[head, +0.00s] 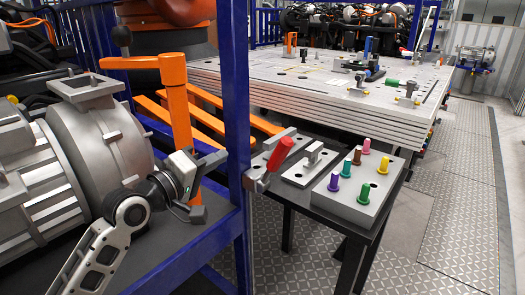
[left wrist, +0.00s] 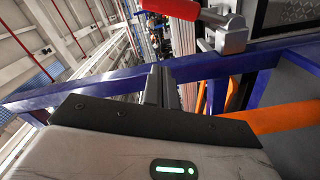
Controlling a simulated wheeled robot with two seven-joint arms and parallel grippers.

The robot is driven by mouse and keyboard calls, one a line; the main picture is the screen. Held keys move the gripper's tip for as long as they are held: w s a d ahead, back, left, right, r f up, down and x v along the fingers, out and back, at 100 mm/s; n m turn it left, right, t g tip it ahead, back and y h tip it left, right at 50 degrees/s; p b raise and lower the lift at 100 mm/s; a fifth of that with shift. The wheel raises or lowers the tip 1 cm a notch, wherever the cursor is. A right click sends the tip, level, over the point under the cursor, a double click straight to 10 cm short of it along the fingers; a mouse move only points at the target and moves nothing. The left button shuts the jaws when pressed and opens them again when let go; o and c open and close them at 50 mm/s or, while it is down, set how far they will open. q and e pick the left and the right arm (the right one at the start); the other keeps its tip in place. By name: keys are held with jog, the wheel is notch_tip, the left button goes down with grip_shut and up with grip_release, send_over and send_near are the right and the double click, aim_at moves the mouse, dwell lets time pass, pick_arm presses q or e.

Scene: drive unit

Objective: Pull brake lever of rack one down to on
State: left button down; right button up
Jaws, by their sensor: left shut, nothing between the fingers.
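The brake lever (head: 280,154) has a red handle on a grey metal mount, fixed at the blue rack post. Its handle points up and tilts slightly to the right. In the left wrist view the red handle (left wrist: 170,8) is at the top edge, partly cut off, with its grey mount beside it. My left gripper (head: 218,160) is shut and empty, left of the blue post and apart from the lever. In the left wrist view its closed fingers (left wrist: 160,82) point towards the blue frame, below the lever. My right gripper is not in view.
The blue post (head: 235,100) stands between my left gripper and the lever. An orange upright bar (head: 177,105) is close behind the gripper, and a large grey drive unit (head: 95,140) is at the left. A black table with coloured pegs on a grey block (head: 352,200) stands right of the lever.

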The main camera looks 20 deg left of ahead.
aim_at(275, 165)
pick_arm(q)
jog(key=shift+r, duration=0.1)
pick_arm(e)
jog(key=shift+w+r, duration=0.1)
pick_arm(q)
jog(key=w+d+f+p, duration=0.1)
jog(key=w+d+p, duration=0.1)
jog(key=w+d, duration=0.5)
jog(key=shift+w+f, duration=0.35)
jog(key=shift+w, duration=0.75)
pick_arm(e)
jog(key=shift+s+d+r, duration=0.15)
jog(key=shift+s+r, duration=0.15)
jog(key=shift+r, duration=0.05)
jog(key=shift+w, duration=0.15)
